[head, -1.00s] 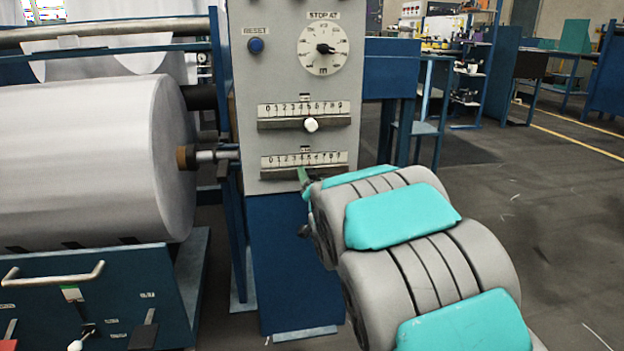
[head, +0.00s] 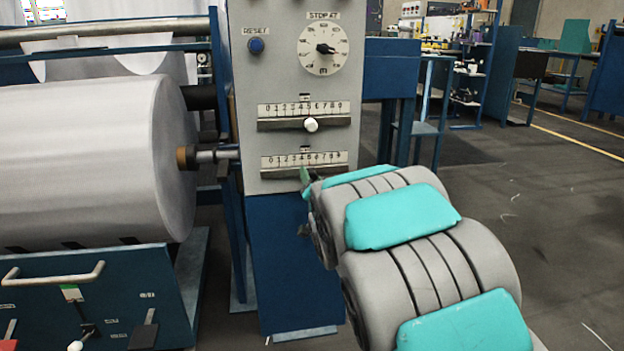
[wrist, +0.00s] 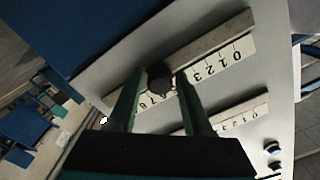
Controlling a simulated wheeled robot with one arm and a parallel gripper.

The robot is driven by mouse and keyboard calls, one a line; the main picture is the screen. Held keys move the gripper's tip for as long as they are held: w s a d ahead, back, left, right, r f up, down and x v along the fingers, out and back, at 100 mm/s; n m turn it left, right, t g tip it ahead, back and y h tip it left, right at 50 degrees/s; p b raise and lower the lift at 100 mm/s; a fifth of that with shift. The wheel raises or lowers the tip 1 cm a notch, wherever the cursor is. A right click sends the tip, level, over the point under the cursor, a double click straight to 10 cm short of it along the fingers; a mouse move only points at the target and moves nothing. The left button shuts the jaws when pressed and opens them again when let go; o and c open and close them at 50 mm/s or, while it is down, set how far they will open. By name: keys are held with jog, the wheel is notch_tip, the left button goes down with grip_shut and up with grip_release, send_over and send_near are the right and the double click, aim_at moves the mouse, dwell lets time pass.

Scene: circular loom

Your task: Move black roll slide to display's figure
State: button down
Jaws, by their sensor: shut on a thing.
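The black roll slide's dark round knob (wrist: 159,76) sits on its rail in the wrist view. My gripper (wrist: 161,80) has its two green fingers on either side of the knob and is shut on it. The knob is around the middle of the number scale (wrist: 205,73), covering some digits. In the head view, the lower scale (head: 325,159) is on the grey panel, with a green fingertip (head: 305,174) below about 4. My arm hides the knob there. The small display (head: 306,149) above this scale is too small to read.
A second slide with a white knob (head: 311,124) is just above on the grey panel (head: 270,88). The RESET button (head: 256,46) and STOP AT dial (head: 323,49) are higher. Open floor lies to the right.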

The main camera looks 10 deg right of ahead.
dwell(0.8)
jog(key=shift+a+b, duration=0.5)
jog(key=shift+a, duration=0.45)
jog(key=c, duration=0.5)
grip_release()
jog(key=shift+s, duration=3.9)
